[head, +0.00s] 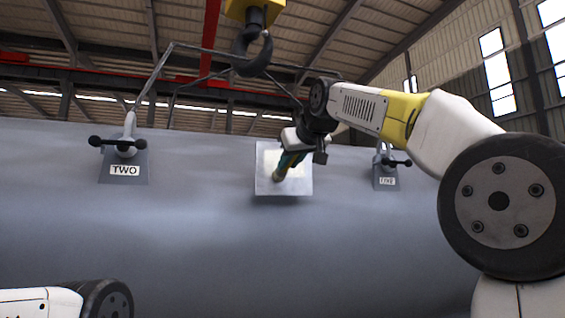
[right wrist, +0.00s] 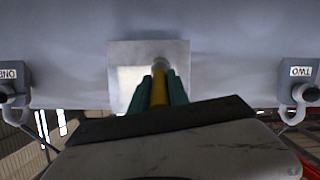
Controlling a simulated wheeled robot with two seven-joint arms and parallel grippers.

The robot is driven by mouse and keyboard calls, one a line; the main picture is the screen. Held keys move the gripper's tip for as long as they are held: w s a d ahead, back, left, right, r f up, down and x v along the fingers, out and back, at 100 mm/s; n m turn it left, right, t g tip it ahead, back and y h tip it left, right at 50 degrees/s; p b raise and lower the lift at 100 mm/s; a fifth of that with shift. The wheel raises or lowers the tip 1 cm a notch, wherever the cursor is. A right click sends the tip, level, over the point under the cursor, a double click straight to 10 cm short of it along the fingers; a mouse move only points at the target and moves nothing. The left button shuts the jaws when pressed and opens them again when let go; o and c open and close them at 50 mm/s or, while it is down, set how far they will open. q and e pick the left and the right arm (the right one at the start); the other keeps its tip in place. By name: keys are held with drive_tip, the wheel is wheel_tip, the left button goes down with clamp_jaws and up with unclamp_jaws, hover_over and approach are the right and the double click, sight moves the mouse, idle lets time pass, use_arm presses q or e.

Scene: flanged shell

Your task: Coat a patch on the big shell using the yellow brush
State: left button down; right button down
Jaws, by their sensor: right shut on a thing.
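The big shell (head: 200,225) is a wide grey cylinder across the head view. A pale square patch (head: 300,184) is on its face, and it also shows in the right wrist view (right wrist: 180,50). A cream-coloured area (right wrist: 128,88) covers part of the patch. My right gripper (head: 287,162), with teal fingers, is shut on the yellow brush (right wrist: 159,88). My left gripper is outside the head view; only my left arm shows.
A bracket labelled TWO (head: 124,166) stands left of the patch, and another labelled bracket (head: 386,176) stands to the right. Both have dark handles. A crane hook (head: 252,55) with slings hangs above the shell. The shell face below the patch is clear.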

drive_tip(key=shift+w+d+r, duration=0.85)
drive_tip(key=shift+w+d, duration=0.75)
drive_tip(key=shift+d, duration=2.85)
drive_tip(key=shift+s+a+r, duration=0.75)
drive_tip(key=shift+s+a, duration=1.4)
drive_tip(key=shift+a, duration=4.4)
drive_tip(key=shift+w+d+r, duration=0.85)
drive_tip(key=shift+w+d, duration=1.3)
drive_tip(key=shift+d, duration=4.4)
drive_tip(key=s+a, duration=0.2)
drive_tip(key=a, duration=0.4)
drive_tip(key=s+a, duration=0.2)
drive_tip(key=a, duration=0.5)
drive_tip(key=shift+s, duration=0.25)
